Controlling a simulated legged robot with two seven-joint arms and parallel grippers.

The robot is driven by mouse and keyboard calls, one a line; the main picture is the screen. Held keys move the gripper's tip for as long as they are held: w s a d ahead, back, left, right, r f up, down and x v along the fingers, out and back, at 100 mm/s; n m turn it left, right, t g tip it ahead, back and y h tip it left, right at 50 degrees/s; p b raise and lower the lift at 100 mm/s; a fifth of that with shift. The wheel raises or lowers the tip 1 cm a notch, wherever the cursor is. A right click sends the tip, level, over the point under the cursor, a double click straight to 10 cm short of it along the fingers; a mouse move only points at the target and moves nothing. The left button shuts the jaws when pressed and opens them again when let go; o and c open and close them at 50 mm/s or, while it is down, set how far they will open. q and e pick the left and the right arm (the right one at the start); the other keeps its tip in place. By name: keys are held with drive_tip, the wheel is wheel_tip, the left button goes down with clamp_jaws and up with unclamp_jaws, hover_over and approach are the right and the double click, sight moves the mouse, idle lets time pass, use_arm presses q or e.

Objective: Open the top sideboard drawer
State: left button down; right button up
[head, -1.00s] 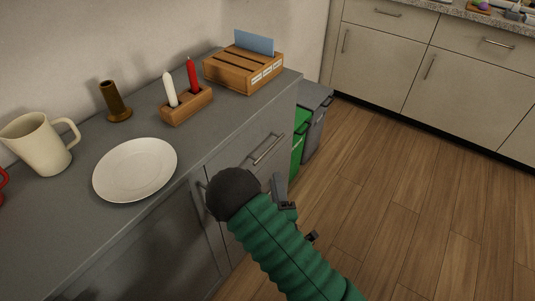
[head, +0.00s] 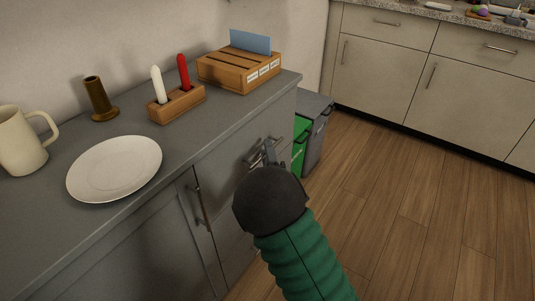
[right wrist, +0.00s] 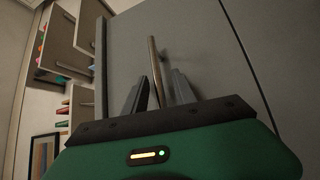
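The grey sideboard (head: 150,245) stands at the left in the head view. Its top drawer (head: 225,165) looks closed, with a metal bar handle (head: 252,159) on its front. My right gripper (head: 269,152) is at this handle and covers part of it. In the right wrist view the handle bar (right wrist: 153,58) runs between the two fingers of my right gripper (right wrist: 160,76). The fingers are apart, with gaps visible beside the bar, so no firm grip shows. My left gripper is in neither view.
On the sideboard top are a plate (head: 115,168), a mug (head: 22,142), a brown candle holder (head: 98,100), a wooden block with two candles (head: 176,104) and a wooden box (head: 238,74). Bins (head: 315,130) stand beyond the sideboard's end. The wooden floor (head: 400,220) is clear.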

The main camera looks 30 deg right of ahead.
clamp_jaws()
drive_tip(key=shift+f, duration=0.1)
idle(1.2)
